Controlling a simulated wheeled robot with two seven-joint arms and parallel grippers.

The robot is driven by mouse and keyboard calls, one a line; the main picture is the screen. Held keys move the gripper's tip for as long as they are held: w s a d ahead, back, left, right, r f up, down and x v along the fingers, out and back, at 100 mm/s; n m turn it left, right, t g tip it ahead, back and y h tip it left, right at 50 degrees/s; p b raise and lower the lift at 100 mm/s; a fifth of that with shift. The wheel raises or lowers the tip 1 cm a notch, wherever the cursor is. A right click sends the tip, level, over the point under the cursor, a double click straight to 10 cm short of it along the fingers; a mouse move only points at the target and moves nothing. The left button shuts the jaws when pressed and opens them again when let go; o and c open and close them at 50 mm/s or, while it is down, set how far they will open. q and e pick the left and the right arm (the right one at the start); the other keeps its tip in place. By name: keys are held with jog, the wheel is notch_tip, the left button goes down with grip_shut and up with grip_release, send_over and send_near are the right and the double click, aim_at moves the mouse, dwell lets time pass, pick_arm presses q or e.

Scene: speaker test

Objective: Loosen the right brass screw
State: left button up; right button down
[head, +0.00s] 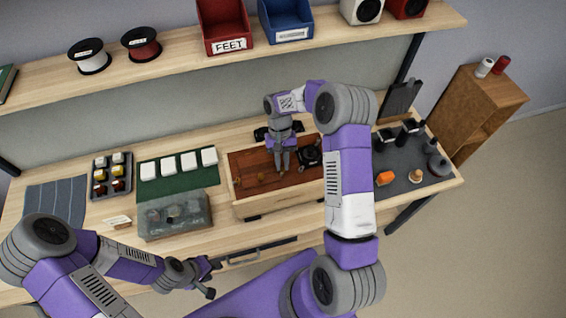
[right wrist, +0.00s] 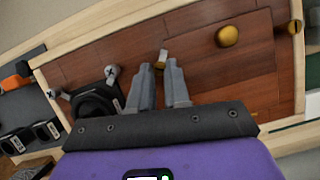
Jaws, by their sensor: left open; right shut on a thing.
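A wooden box (head: 240,206) with a reddish-brown panel (head: 247,163) lies on the workbench. My right gripper (head: 281,170) points down at the panel. Two round brass knobs, one nearer (right wrist: 228,36) and one at the panel's far side (right wrist: 295,27), stand clear of the fingers. A black part with silver cross-head screws (right wrist: 97,104) sits beside the fingers. My left gripper (head: 207,277) is open and empty, in front of the bench.
A translucent bin (head: 175,225) stands left of the box. Behind it, a green mat (head: 181,187) holds white blocks. A divided tray (head: 99,191) is further left. A dark mat (head: 408,182) with an orange item (head: 384,178) and dark containers lies right. A shelf (head: 180,63) runs above.

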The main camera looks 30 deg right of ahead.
jog(key=n+h, duration=0.1)
jog(key=n, duration=0.3)
jog(key=n+h+b, duration=0.1)
jog(key=n, duration=0.1)
jog(key=shift+w+a+h, duration=0.15)
jog(key=shift+a+h, duration=0.15)
jog(key=n, duration=0.2)
jog(key=n+h, duration=0.1)
jog(key=n, duration=0.1)
jog(key=n+t+h, duration=0.1)
jog(key=n, duration=0.1)
jog(key=shift+a+n+b, duration=0.3)
jog(key=shift+n+b, duration=0.1)
jog(key=n, duration=0.1)
jog(key=n+t+h, duration=0.1)
jog(key=n, duration=0.3)
jog(key=shift+s+a+t+b, duration=0.15)
jog(key=shift+s+t+b, duration=0.15)
jog(key=shift+s+b, duration=0.1)
jog(key=n, duration=0.2)
jog(key=n+t, duration=0.1)
jog(key=n, duration=0.1)
jog(key=n+t+b, duration=0.1)
jog(key=n, duration=0.1)
jog(key=shift+s+h, duration=0.3)
jog(key=shift+n, duration=0.3)
jog(key=c, duration=1.1)
grip_release()
jog(key=shift+r, duration=0.1)
